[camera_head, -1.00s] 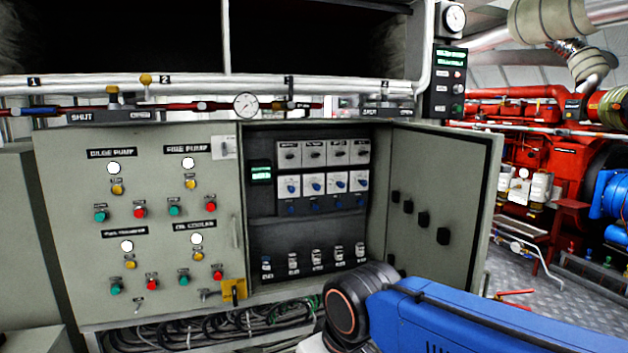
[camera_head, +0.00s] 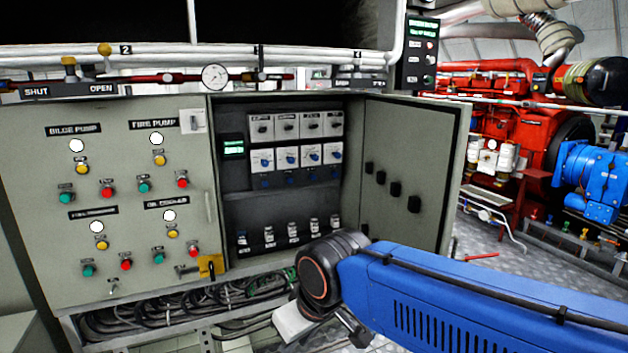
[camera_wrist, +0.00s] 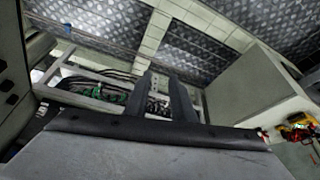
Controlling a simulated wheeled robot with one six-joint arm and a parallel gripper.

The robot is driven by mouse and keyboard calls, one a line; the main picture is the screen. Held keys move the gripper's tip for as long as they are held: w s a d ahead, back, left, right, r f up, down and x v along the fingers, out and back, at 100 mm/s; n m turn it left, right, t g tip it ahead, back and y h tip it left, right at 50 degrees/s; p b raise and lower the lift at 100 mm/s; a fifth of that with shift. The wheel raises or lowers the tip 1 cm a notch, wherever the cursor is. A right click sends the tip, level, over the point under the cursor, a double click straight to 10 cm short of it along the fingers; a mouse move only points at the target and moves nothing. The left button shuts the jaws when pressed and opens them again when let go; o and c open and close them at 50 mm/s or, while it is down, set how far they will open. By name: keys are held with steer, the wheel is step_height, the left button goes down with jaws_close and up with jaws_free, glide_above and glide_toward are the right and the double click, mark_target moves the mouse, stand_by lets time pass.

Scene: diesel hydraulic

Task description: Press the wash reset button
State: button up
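I cannot make out a label reading wash reset in any view. A small dark control box (camera_head: 422,55) with a green-lit display and small red and green buttons hangs at the upper right of the cabinet; its text is too small to read. The grey cabinet front (camera_head: 125,205) carries several green, red and yellow buttons under pump labels. My gripper (camera_wrist: 162,85) shows in the wrist view as two dark fingers standing apart, with nothing between them. It is away from all the buttons, facing cables and floor. In the head view my gripper is not clearly seen.
The cabinet's right door (camera_head: 405,175) stands open beside switches and breakers (camera_head: 290,155). Cables (camera_head: 190,308) hang under the cabinet. A red engine (camera_head: 520,95) and blue machine (camera_head: 595,185) stand at the right. Metal floor (camera_head: 500,265) is open between cabinet and engine.

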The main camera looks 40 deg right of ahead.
jaws_close()
stand_by(1.4)
